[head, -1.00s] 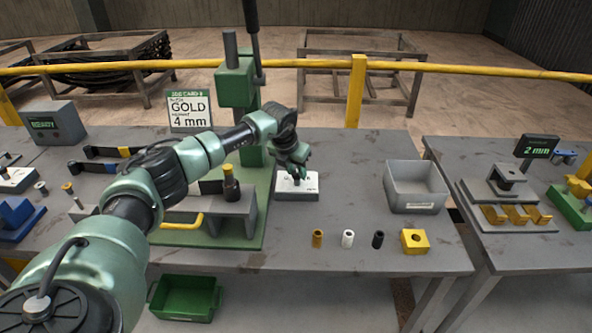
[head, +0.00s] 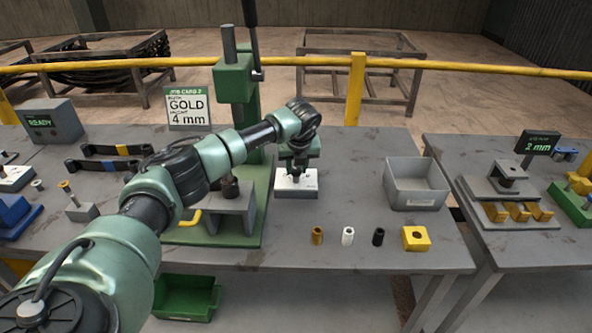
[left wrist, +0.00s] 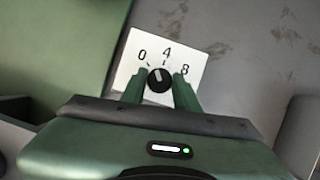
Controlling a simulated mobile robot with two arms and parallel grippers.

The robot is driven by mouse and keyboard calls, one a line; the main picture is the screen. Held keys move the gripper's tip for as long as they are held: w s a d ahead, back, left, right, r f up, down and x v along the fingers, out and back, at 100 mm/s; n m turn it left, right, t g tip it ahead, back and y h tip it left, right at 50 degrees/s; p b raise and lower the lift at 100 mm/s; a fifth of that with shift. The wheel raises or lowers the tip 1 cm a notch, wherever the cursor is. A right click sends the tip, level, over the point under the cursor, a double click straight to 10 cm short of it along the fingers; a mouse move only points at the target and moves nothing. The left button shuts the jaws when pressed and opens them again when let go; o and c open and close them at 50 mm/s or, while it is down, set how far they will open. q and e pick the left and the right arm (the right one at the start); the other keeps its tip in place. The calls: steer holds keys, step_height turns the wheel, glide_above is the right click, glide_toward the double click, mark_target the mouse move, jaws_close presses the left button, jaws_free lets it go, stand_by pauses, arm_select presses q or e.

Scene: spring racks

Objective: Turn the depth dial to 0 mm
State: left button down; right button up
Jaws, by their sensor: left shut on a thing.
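The depth dial is a black knob (left wrist: 159,80) on a white plate (left wrist: 139,92) marked 0, 4 and 8. Its pale pointer mark faces up and slightly left, roughly between 0 and 4; the exact reading is hard to tell. In the head view the dial box (head: 297,193) sits on the bench right of the green press (head: 234,82). My left gripper (head: 296,170) points down over it and hides the knob there. In the left wrist view my left gripper (left wrist: 159,90) has its two green fingers on either side of the knob, shut on it. My right gripper is not in view.
A grey bin (head: 416,184) stands to the right. A brown bushing (head: 317,235), white bushing (head: 348,236), black bushing (head: 378,237) and yellow block (head: 415,238) lie in front. A job card (head: 188,108) reads gold, 4 mm. My left arm crosses the press base.

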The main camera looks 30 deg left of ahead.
arm_select(q)
steer(key=shift+w+n+g+y+b, duration=0.1)
steer(key=shift+n+g+y+b, duration=0.3)
steer(key=shift+n, duration=0.8)
steer(key=c, duration=1.1)
jaws_free()
steer(key=shift+o, duration=0.2)
steer(key=shift+d, duration=0.1)
steer(key=b+v, duration=0.2)
steer(key=v, duration=0.6)
steer(key=shift+f, duration=0.15)
